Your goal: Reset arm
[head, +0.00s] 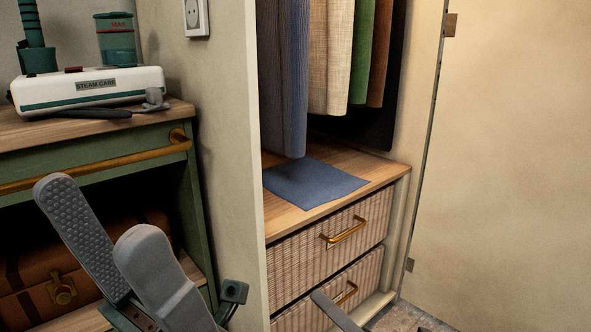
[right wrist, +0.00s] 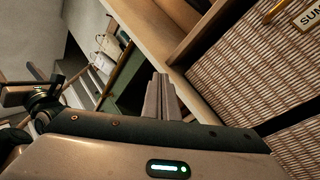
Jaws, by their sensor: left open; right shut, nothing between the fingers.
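My left gripper (head: 98,214) is in the lower left of the head view. Its two grey fingers stand apart with nothing between them, in front of the green cabinet's open shelf. My right gripper (right wrist: 160,88) shows in the right wrist view with its fingers together and nothing held. A grey tip of it (head: 334,310) also shows at the bottom of the head view, in front of the lower wicker drawer (head: 318,290). Whether it touches the drawer cannot be told.
A steam unit (head: 90,88) stands on the green cabinet (head: 100,150), above a brown suitcase (head: 30,285). The wardrobe at centre holds hanging clothes (head: 330,60), a folded blue cloth (head: 310,182) and an upper wicker drawer (head: 300,255). Its pale door (head: 510,150) is open at right.

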